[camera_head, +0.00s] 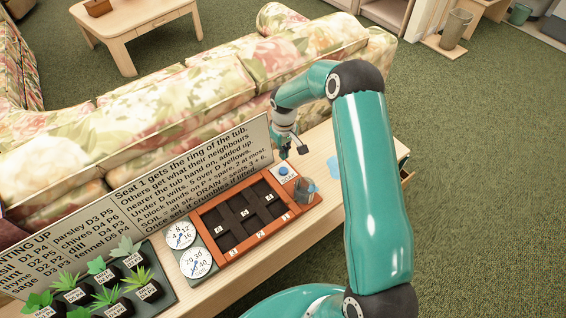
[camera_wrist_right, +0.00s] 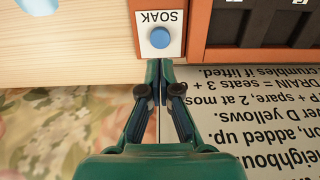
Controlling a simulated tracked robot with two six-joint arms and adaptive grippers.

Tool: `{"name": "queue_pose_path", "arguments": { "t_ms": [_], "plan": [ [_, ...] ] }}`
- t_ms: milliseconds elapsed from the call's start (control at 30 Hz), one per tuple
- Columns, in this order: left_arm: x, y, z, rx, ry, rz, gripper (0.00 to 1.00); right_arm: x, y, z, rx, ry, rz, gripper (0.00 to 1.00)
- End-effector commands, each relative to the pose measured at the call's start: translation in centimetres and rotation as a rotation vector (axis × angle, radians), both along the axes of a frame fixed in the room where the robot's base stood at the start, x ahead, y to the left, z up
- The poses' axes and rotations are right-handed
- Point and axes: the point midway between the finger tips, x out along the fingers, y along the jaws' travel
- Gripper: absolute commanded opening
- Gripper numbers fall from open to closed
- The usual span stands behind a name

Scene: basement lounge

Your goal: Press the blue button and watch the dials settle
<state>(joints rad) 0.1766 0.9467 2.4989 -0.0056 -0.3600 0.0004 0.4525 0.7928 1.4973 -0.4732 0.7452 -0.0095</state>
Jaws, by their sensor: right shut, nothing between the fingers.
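The blue button (camera_head: 283,170) sits on a small white plate at the far right end of the planter box. In the wrist view the blue button (camera_wrist_right: 160,38) shows unpressed-looking and clear, with the word SOAK beside it. My right gripper (camera_head: 301,148) is shut and empty, just behind the button in the head view. In the wrist view its fingertips (camera_wrist_right: 159,72) are together near the plate's edge, apart from the button; their height is unclear. Two white dials, an upper one (camera_head: 181,235) and a lower one (camera_head: 196,263), stand left of the box. My left gripper is out of view.
The orange-brown planter box (camera_head: 258,237) has dark compartments. A clear cup (camera_head: 305,191) stands by its right end. Potted herbs (camera_head: 105,277) fill a tray at left. An instruction board (camera_head: 190,170) stands behind, before a floral sofa (camera_head: 180,90).

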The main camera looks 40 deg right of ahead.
Motion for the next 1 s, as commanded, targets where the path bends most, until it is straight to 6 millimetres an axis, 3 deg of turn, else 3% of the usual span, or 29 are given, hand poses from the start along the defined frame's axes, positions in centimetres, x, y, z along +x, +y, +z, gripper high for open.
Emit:
{"name": "queue_pose_path", "arguments": {
  "t_ms": [100,300,1000],
  "plan": [
    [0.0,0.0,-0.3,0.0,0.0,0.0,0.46,0.1,0.0,2.3,-0.001,-0.004,-0.001,0.0],
    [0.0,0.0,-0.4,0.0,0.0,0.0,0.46,0.2,0.0,4.5,-0.001,-0.003,0.002,0.0],
    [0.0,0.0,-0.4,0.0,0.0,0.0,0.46,0.3,0.2,4.9,-0.001,-0.002,0.003,0.0]
  ]
}}
